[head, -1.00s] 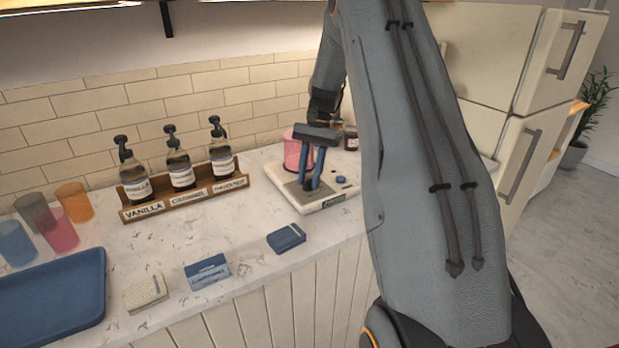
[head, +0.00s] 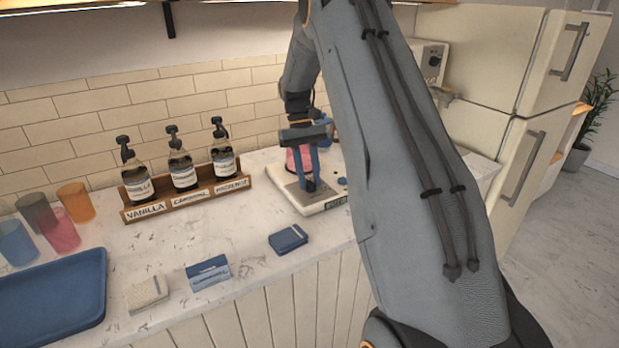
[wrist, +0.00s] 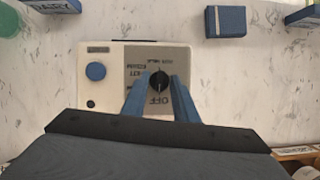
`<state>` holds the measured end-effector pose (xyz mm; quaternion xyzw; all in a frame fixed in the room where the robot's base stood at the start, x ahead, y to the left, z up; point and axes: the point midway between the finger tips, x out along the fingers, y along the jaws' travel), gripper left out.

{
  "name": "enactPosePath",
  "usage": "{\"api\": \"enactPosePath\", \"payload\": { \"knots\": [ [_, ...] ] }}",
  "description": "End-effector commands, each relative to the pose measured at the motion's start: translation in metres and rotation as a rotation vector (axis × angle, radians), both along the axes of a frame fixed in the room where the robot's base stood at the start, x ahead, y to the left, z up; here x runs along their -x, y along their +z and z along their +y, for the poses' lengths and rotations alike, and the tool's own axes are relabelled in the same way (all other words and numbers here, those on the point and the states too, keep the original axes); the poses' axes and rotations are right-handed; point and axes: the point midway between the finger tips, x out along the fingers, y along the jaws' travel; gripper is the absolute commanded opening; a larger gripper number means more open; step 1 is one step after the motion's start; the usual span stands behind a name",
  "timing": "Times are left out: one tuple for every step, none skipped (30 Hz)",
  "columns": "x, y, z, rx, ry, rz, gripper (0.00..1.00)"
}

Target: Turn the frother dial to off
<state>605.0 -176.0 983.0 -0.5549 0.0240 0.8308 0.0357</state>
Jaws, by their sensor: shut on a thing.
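The frother base (head: 328,203) is a flat white unit with a grey panel on the counter, mostly under my gripper in the head view. In the wrist view the frother base (wrist: 111,105) shows a blue button, a black spot and printed labels around a black dial (wrist: 160,80). The label OFF (wrist: 158,99) reads upside down on the near side of the dial. My gripper (wrist: 160,84) points down with its blue fingers on either side of the dial, shut on it.
A pink container (head: 298,158) stands just behind the base. A syrup rack (head: 190,198) with bottles stands left. A blue box (head: 288,238) lies in front. Coloured cups (head: 75,202) and a blue tray (head: 50,290) are far left. Bare counter lies between.

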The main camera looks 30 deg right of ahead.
Motion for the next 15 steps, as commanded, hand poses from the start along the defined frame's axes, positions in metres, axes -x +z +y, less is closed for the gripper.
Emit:
{"api": "enactPosePath", "payload": {
  "knots": [
    [-0.0005, 0.0007, 0.0006, 0.0, 0.024, -0.002, 0.04],
    [-0.0004, 0.0007, 0.0006, 0.001, 0.038, -0.002, 0.04],
    [-0.0003, 0.0007, 0.0005, 0.001, 0.056, -0.001, 0.04],
    [-0.0003, 0.0007, 0.0004, 0.001, 0.069, -0.001, 0.04],
    [-0.0002, 0.0007, 0.0005, 0.001, 0.079, -0.001, 0.04],
    [-0.0002, 0.0006, 0.0006, 0.001, 0.09, -0.001, 0.04],
    [-0.0001, 0.0006, 0.0006, 0.0, 0.099, -0.001, 0.04],
    [-0.0002, 0.0005, 0.0008, 0.0, 0.106, -0.001, 0.04],
    [-0.0002, 0.0005, 0.0008, 0.0, 0.115, -0.001, 0.04],
    [-0.0002, 0.0005, 0.0009, 0.0, 0.12, -0.001, 0.04],
    [-0.0001, 0.0004, 0.0009, -0.001, 0.124, -0.001, 0.04],
    [-0.0001, 0.0004, 0.0009, 0.0, 0.129, -0.001, 0.04],
    [-0.0001, 0.0003, 0.0009, 0.0, 0.131, -0.001, 0.04],
    [-0.0002, 0.0003, 0.0009, 0.0, 0.133, -0.001, 0.04],
    [-0.0002, 0.0003, 0.0009, 0.0, 0.135, -0.001, 0.04]
  ]
}}
